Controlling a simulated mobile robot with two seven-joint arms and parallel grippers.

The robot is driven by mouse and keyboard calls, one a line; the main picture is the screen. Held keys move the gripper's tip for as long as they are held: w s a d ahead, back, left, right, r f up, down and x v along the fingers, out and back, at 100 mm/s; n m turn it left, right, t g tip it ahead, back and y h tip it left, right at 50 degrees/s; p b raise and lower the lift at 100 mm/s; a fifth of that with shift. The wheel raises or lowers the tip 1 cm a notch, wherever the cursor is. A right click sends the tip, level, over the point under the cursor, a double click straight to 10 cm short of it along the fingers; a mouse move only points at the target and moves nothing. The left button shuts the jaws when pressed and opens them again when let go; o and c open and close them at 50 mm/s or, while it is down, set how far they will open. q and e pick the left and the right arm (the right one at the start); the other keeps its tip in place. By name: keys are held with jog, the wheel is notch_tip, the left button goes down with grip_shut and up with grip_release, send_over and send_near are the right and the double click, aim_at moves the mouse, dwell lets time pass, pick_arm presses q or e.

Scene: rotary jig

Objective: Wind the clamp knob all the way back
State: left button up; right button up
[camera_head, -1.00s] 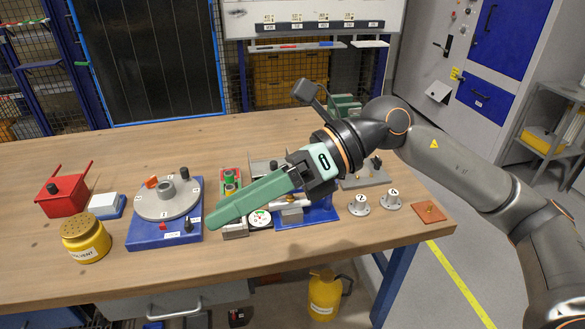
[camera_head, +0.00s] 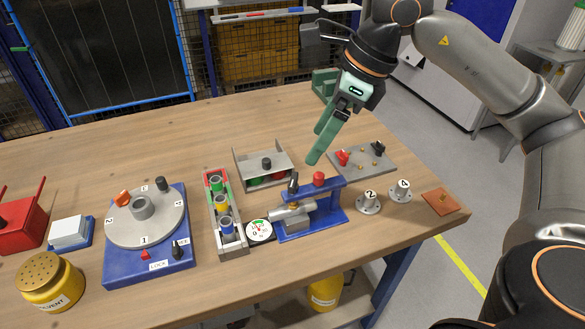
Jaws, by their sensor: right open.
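A blue fixture (camera_head: 327,213) stands near the front right of the table, with a silver cylinder (camera_head: 292,212) across it, a dark upright handle (camera_head: 293,184) and a red knob (camera_head: 319,179) on top. Which part is the clamp knob is not marked. My right gripper (camera_head: 317,152) is open and empty, its green fingers pointing down, above and behind the fixture and apart from it. The rotary jig (camera_head: 118,265) stands at left: a blue base with a grey numbered disc (camera_head: 145,216), an orange-red part (camera_head: 122,198) and black knobs. My left gripper is out of view.
A dial gauge (camera_head: 260,230) and a rack of coloured cylinders (camera_head: 229,233) stand between jig and fixture. A grey tray (camera_head: 263,166) lies behind, a plate with knobs (camera_head: 366,158) and two numbered knobs (camera_head: 369,203) at right. A yellow solvent can (camera_head: 48,286) stands front left.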

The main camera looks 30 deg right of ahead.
aim_at(293, 179)
jog(key=x, duration=1)
grip_shut()
dwell(0.4)
